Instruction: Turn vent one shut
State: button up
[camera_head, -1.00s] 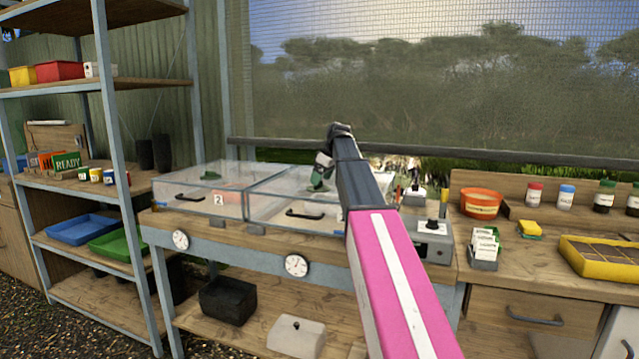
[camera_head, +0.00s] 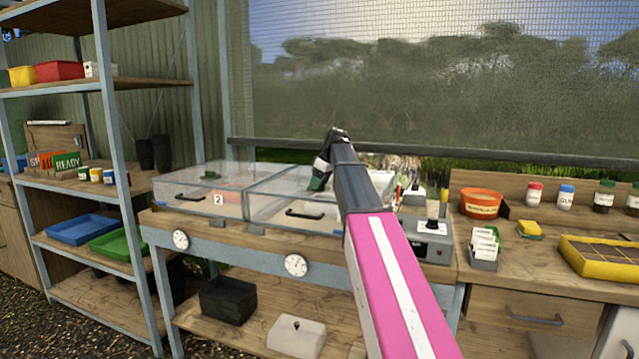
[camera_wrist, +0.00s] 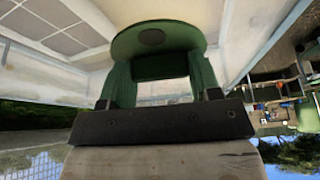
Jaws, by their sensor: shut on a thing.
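Vent one is a round green vent with a dark centre (camera_wrist: 150,37), on the lid of the right clear box (camera_head: 262,212) in the head view. My gripper (camera_wrist: 160,82) reaches it from above. In the wrist view its two green fingers stand on either side of the vent's raised dark green grip (camera_wrist: 160,66) and are shut on it. In the head view my gripper (camera_head: 319,184) is over the right box, and my arm hides most of the vent. How far the vent is turned cannot be told.
A similar green vent (camera_head: 211,175) sits on the left box, marked 2 (camera_head: 218,199). A grey control box (camera_head: 430,238) stands just right of my arm. An orange pot (camera_head: 481,204) and a yellow tray (camera_head: 600,262) are on the right bench. Steel shelving (camera_head: 116,150) stands left.

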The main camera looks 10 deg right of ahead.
jog(key=m, duration=0.2)
jog(key=m+t+h, duration=0.1)
jog(key=shift+s+a+m, duration=0.15)
jog(key=shift+m, duration=0.25)
jog(key=m+h, duration=0.1)
jog(key=m, duration=0.3)
jog(key=shift+a+t+h, duration=0.1)
jog(key=shift+t+h, duration=0.3)
jog(key=m+h, duration=0.1)
jog(key=m, duration=0.4)
jog(key=shift+a+h, duration=0.1)
jog(key=shift+h, duration=0.3)
jog(key=shift+m+g+h, duration=0.3)
jog(key=shift+m+h, duration=0.3)
jog(key=shift+m, duration=1.2)
jog(key=o, duration=0.9)
